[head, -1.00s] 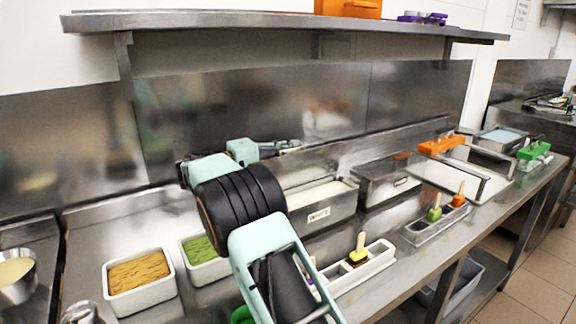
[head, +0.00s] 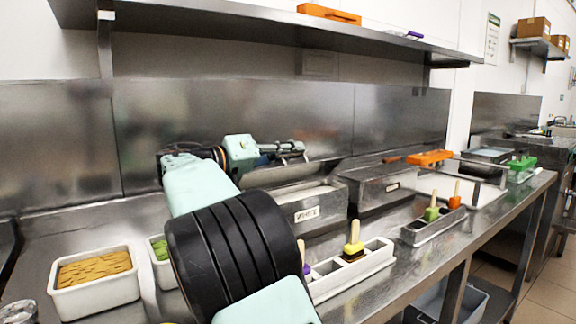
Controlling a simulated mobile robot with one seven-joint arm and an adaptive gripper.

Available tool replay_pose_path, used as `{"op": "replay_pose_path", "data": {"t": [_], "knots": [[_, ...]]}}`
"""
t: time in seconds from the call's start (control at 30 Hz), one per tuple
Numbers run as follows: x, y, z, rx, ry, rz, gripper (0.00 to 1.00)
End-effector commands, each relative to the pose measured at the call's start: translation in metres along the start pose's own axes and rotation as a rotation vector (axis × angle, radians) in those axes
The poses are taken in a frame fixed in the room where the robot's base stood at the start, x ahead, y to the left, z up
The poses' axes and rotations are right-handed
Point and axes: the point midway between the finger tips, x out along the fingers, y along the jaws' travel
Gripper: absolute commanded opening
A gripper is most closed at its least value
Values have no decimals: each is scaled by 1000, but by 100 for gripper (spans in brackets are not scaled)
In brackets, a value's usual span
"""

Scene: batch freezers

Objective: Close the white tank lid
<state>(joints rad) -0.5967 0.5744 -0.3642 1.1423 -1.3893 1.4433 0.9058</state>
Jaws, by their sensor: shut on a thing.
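The white tank (head: 315,214) is a steel box with a label reading WHITE, set into the counter behind the sticks tray. Its top is still partly uncovered, with a pale interior showing. The steel lid (head: 283,173) stands tilted up at the tank's back edge. My gripper (head: 293,147) reaches over from the left, at the lid's upper edge, and is shut on it. The exact contact at the fingertips is small and partly hidden. My arm covers the area left of the tank.
A neighbouring steel tank (head: 375,185) stands closed to the right. A white tray (head: 375,262) with popsicle sticks lies in front. A tub of tan mix (head: 95,290) is at left. A steel shelf (head: 270,30) hangs above, and a back wall runs close behind.

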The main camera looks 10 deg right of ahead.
Motion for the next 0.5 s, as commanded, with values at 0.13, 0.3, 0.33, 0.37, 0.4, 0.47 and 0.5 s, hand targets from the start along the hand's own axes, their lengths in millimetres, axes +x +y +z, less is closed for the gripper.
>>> {"op": "replay_pose_path", "data": {"t": [0.13,0.3,0.33,0.37,0.4,0.47,0.5], "knots": [[0,-1,6,13,0,0,0],[0,0,8,10,-1,1,0],[0,0,8,10,-2,1,0],[0,0,8,10,-2,1,0],[0,0,9,9,-2,1,0],[0,1,9,9,-3,2,0],[0,1,9,9,-3,2,0]]}}
